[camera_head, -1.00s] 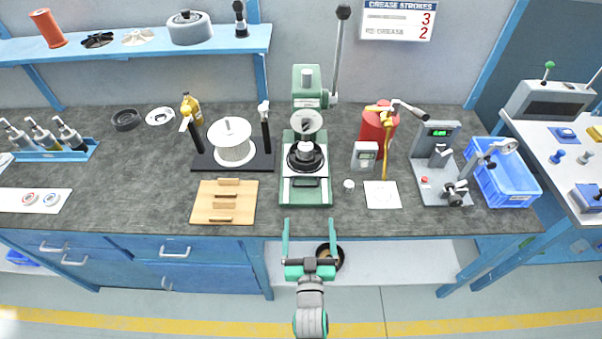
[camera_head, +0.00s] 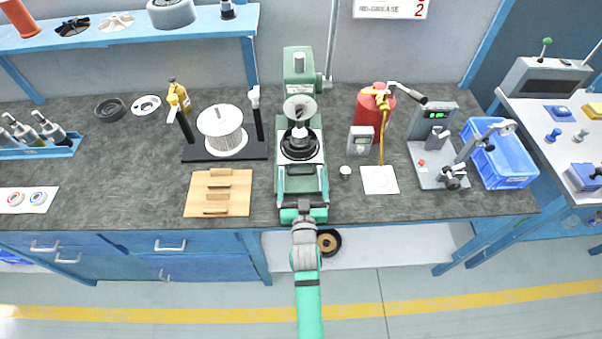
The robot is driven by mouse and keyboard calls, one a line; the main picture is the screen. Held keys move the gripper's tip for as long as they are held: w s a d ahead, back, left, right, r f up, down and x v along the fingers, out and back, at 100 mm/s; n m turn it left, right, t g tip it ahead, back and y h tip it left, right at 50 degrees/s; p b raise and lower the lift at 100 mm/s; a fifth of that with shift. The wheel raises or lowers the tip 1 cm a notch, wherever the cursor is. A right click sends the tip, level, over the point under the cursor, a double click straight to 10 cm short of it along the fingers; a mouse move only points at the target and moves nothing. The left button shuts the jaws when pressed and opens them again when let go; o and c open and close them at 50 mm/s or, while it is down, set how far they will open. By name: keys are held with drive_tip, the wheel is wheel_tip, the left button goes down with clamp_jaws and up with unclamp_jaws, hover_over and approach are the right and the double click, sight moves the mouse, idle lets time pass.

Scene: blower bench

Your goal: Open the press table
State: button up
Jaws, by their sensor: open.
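The green press (camera_head: 299,62) stands on the bench in the middle of the view, with its column at the back and a ram cone above its bed. The press table (camera_head: 301,185) is the pale plate on its bed, with a dark round fixture (camera_head: 299,145) behind on it. My gripper (camera_head: 303,192) is at the front of the press, reaching in from below. Its jaws are open, with the green fingers along the two sides of the table's front. The gripper body hides the table's front edge and handle; I cannot tell whether it touches them.
A wooden rack (camera_head: 218,192) lies left of the press, with a white spool (camera_head: 222,130) behind it. A small grey meter (camera_head: 361,140), a red canister (camera_head: 373,105) and a white card (camera_head: 379,180) are to the right.

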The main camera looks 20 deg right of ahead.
drive_tip(key=shift+x, duration=0.8)
